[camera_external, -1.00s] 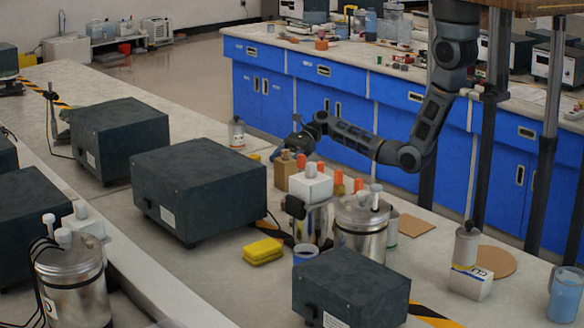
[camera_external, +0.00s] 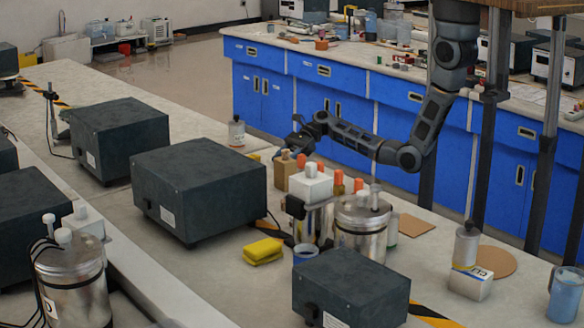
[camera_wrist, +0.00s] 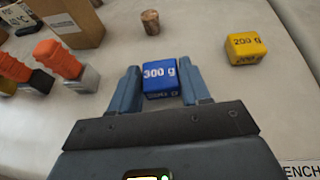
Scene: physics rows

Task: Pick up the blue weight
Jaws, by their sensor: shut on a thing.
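The blue weight (camera_wrist: 161,80), a small block marked "300 g", sits between the two fingers of my gripper (camera_wrist: 161,88) in the wrist view. The fingers are shut on its left and right sides. Whether its underside touches the bench cannot be told. In the external view my gripper (camera_external: 296,147) is small and low over the far side of the near bench, behind the wooden block. The blue weight cannot be made out there.
A yellow "200 g" weight (camera_wrist: 246,48) stands to the right, and a brown cork-like cylinder (camera_wrist: 150,22) ahead. Orange-topped items (camera_wrist: 57,58) and a cardboard-brown box (camera_wrist: 72,20) stand to the left. Dark instrument boxes (camera_external: 198,185) and metal vessels (camera_external: 360,230) crowd the bench.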

